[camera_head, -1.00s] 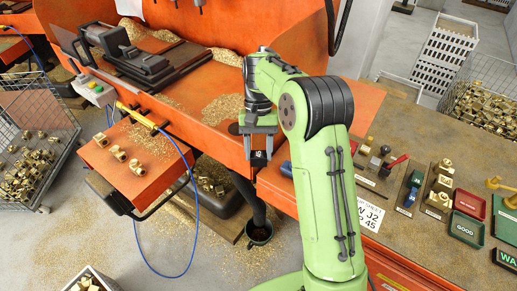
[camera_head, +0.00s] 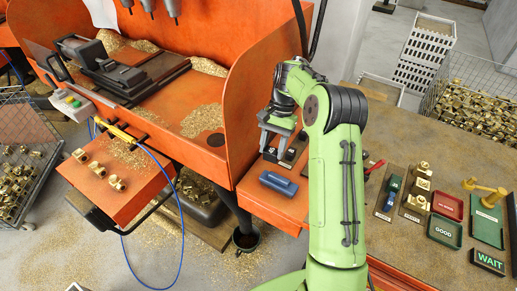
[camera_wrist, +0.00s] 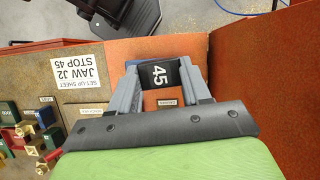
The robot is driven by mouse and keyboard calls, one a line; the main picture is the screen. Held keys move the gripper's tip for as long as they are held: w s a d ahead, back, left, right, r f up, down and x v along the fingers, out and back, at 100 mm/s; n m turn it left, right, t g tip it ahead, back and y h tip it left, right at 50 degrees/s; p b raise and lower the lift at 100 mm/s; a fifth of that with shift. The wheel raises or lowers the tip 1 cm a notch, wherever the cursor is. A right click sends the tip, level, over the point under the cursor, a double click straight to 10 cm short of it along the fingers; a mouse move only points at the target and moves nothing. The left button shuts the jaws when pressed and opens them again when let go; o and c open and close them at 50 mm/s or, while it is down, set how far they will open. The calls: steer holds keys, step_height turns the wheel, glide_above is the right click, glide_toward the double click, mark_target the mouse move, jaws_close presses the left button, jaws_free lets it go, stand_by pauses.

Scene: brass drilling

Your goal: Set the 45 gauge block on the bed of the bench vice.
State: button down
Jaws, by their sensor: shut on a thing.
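The 45 gauge block (camera_wrist: 160,73) is black with a white "45" on it. It sits between the two grey fingers of my gripper (camera_wrist: 158,78), which is shut on it. In the head view my gripper (camera_head: 277,148) points down over the orange shelf, right of the orange side panel; the block is hard to make out there. The bench vice (camera_head: 115,68) is dark grey and stands on the orange bench at the upper left, well away from my gripper. I cannot tell the block's exact height above the shelf.
A blue object (camera_head: 278,183) lies on the shelf near my gripper. The tall orange side panel (camera_head: 249,112) stands between my gripper and the vice. Brass chips cover parts of the bench. A set-up sheet (camera_wrist: 78,72) reads "JAW J2 STOP 45". Trays and brass parts are at the right.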

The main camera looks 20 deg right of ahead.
steer(key=s+d+f+m+t+p, duration=0.1)
steer(key=d+f+m+t, duration=0.15)
steer(key=d+m, duration=0.55)
steer(key=s+d+f+m+t+p, duration=0.1)
steer(key=d+f+m+t, duration=0.3)
steer(key=d, duration=0.7)
steer(key=s+d+f+m+p, duration=0.1)
steer(key=d+m+p, duration=0.1)
steer(key=d+m, duration=0.65)
steer(key=shift+n+h, duration=0.3)
steer(key=shift+n, duration=0.45)
steer(key=shift+w+d+f+b, duration=0.1)
steer(key=shift+d+f+b, duration=0.1)
steer(key=shift+f+b, duration=0.45)
steer(key=shift+d+f+b, duration=0.2)
steer(key=shift+f+b, duration=0.3)
steer(key=shift+f, duration=0.35)
steer(key=shift+w+d+f+b, duration=0.1)
steer(key=shift+d+f+b, duration=0.1)
steer(key=shift+f+b, duration=0.45)
steer(key=shift+f+b, duration=0.7)
steer(key=shift+f, duration=0.75)
steer(key=shift+c, duration=0.2)
jaws_free()
steer(key=shift+s+a, duration=0.1)
step_height(320, 180, up, 7)
steer(key=p, duration=0.4)
steer(key=shift+p, duration=0.3)
